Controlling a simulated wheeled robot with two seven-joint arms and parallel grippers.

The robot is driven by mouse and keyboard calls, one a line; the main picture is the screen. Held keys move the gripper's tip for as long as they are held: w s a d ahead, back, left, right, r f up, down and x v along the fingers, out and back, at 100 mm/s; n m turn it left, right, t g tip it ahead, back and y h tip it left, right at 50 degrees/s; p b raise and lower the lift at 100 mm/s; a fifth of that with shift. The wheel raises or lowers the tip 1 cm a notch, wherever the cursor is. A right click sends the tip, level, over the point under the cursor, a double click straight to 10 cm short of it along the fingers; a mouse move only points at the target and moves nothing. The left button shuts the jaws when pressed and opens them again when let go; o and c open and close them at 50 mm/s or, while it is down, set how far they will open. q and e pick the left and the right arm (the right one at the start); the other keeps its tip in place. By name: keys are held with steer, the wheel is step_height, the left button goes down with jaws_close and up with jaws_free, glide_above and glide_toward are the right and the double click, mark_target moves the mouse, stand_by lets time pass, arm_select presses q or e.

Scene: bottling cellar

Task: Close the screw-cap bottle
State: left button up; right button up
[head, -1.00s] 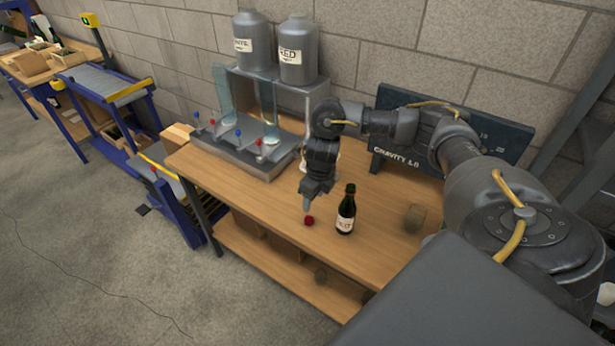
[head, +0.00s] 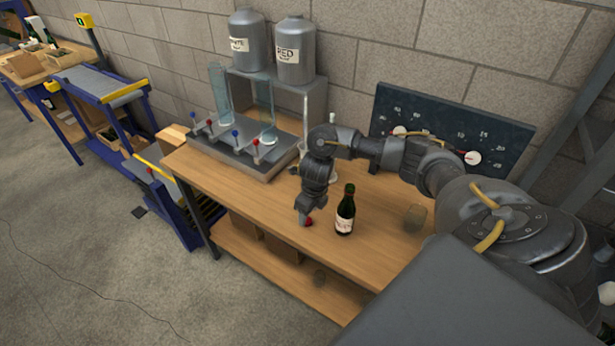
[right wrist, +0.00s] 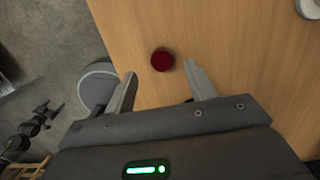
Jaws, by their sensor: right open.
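A dark green bottle (head: 346,212) with a white label stands upright on the wooden bench. No red cap shows on its neck, but its mouth is too small to make out. A small red screw cap (head: 309,222) lies on the bench to the left of the bottle. My right gripper (head: 306,218) points down at the cap, which it partly hides. In the right wrist view the open right gripper (right wrist: 160,73) has the round dark red cap (right wrist: 162,59) just beyond and between its fingertips, with nothing held. My left gripper does not show.
A filling stand (head: 245,148) with taps and two grey tanks is at the bench's back left. A clear glass (head: 414,217) stands right of the bottle. A dark gauge panel (head: 450,125) is behind my right arm. Bare bench (head: 260,205) lies left of the cap.

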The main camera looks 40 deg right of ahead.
mark_target(308, 220)
steer(key=shift+w+d+f+p, duration=0.1)
steer(key=shift+w+f+p, duration=0.05)
steer(key=shift+f, duration=0.7)
steer(key=shift+w+f+p, duration=0.15)
steer(key=shift+f, duration=0.7)
steer(key=shift+c, duration=0.3)
steer(key=c, duration=1)
